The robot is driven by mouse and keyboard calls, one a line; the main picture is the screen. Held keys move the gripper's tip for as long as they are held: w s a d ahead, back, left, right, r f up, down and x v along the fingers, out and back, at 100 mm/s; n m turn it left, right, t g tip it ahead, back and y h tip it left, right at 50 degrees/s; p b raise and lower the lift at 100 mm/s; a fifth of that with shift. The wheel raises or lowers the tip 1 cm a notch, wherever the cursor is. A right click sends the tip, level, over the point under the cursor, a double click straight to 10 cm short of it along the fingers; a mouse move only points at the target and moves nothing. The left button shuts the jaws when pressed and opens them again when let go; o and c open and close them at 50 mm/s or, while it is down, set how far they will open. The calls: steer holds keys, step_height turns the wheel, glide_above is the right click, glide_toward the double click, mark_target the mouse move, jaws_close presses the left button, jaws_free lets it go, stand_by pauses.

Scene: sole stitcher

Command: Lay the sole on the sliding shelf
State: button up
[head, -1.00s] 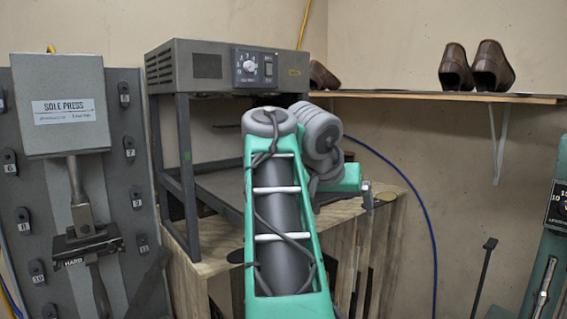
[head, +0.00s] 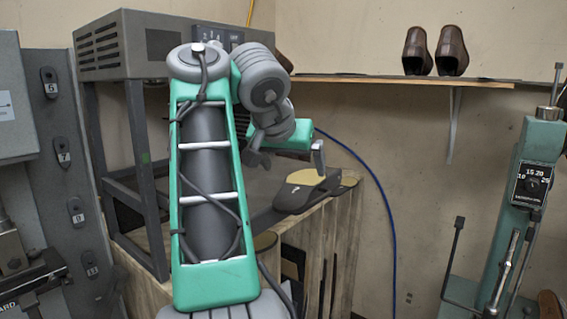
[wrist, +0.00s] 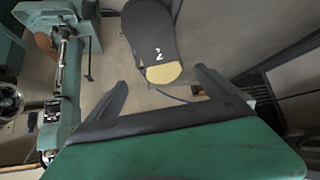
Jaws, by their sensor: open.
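The sole (head: 297,197) is dark grey with a tan-yellow end. In the head view it lies flat near the top of the wooden stand, just below my gripper (head: 288,168). In the wrist view the sole (wrist: 152,32) shows a white number 2 and its yellow end points toward my open fingers (wrist: 161,77). The fingers are apart, with nothing between them; the sole is beyond their tips. A dark flat plate (head: 263,220), perhaps the sliding shelf, shows beside the sole, mostly hidden behind my arm.
The grey machine (head: 110,45) stands on a metal frame at left. A numbered grey panel (head: 65,130) is nearer at far left. A green machine (head: 535,160) stands at right. Brown shoes (head: 436,50) sit on the wall shelf (head: 400,80). A blue cable hangs by the wall.

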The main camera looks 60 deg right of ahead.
mark_target(299, 185)
steer(key=shift+w, duration=0.2)
steer(key=shift+d+f, duration=0.35)
steer(key=x, duration=0.6)
steer(key=shift+w+d+f, duration=0.1)
steer(key=shift+d+f, duration=0.1)
steer(key=shift+f, duration=0.15)
steer(key=c, duration=1.6)
